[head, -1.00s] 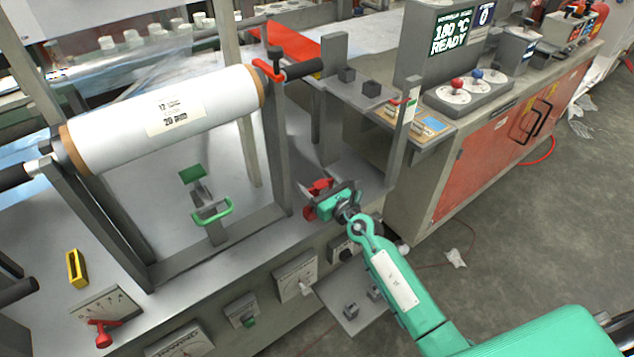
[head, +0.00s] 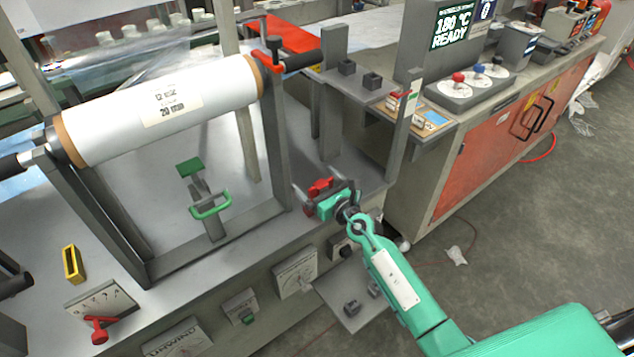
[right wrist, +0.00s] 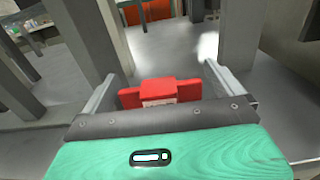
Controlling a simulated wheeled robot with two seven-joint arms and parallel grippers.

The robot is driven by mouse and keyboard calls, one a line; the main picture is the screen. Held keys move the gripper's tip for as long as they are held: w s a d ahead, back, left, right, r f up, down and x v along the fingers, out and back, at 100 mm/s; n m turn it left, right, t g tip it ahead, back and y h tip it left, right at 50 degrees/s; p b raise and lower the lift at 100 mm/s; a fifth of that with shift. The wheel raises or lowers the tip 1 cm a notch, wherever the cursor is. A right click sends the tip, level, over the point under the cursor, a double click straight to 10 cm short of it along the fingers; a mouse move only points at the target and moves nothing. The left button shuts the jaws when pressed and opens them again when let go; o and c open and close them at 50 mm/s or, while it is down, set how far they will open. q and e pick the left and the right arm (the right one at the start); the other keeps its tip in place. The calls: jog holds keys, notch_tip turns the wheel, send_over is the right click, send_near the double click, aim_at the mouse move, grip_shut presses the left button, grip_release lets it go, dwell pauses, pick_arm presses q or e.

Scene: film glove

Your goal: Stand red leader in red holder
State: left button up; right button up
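My right gripper (head: 325,190) is low over the grey deck, just right of the roll frame's right upright. Its fingers are spread wide. Between them is a red piece (right wrist: 160,92) with a raised middle block and a pale label; it also shows in the head view (head: 320,186). Gaps show between the red piece and both fingers in the right wrist view. The gripper body hides its lower part, so I cannot tell what it rests on or whether it is the leader or the holder. My left gripper is not in view.
A white film roll (head: 165,110) hangs in a grey frame at left. A green-handled clamp (head: 210,205) and a yellow block (head: 73,264) are on the deck. A slim grey post (head: 405,125) stands right of my gripper, near a shelf with small dark sockets (head: 372,81).

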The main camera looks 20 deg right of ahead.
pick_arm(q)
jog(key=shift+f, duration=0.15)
pick_arm(e)
jog(key=v, duration=1.3)
jog(key=shift+s, duration=0.4)
jog(key=shift+d, duration=0.1)
